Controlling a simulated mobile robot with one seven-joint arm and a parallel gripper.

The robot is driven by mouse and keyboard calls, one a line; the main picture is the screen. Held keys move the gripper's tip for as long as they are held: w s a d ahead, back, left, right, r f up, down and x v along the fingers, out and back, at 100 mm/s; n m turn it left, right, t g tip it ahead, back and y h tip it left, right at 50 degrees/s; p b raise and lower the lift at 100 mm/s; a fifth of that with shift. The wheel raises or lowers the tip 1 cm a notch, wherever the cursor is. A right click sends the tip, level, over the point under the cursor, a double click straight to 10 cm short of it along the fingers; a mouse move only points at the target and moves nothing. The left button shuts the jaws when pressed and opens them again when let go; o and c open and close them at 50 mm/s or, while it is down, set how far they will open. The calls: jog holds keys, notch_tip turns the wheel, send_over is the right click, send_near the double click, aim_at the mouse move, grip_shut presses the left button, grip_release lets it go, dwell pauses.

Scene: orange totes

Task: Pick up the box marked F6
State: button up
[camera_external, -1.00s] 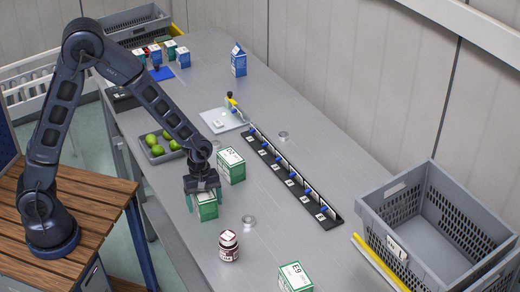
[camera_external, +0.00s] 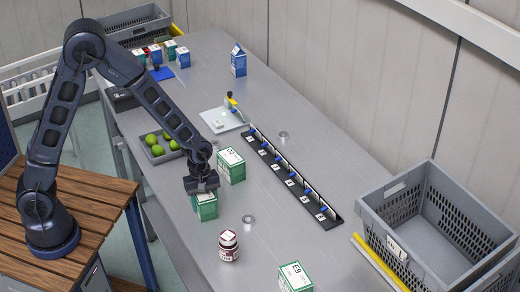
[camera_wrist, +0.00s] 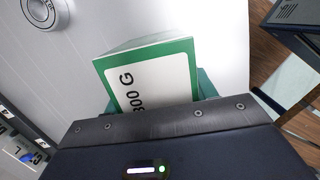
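A green and white box (camera_external: 206,209) stands on the grey table near its left edge, directly under my gripper (camera_external: 204,197). My gripper points down, with its fingers closed against the box's two sides. In the wrist view the box (camera_wrist: 160,78) fills the space between the teal fingers, and its white label shows "300 G". I cannot read an F6 mark on it. Another green and white box (camera_external: 231,166) stands just behind it, its mark hard to read. A box marked E9 (camera_external: 295,277) stands at the table's front.
A dark red-capped jar (camera_external: 228,246) and a round metal disc (camera_external: 249,220) are close by. A tray of green fruit (camera_external: 158,156) sits behind left. A black rack (camera_external: 290,180) runs along the middle right, and a grey crate (camera_external: 435,225) stands at right.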

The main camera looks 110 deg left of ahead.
jog(key=shift+c, duration=1.4)
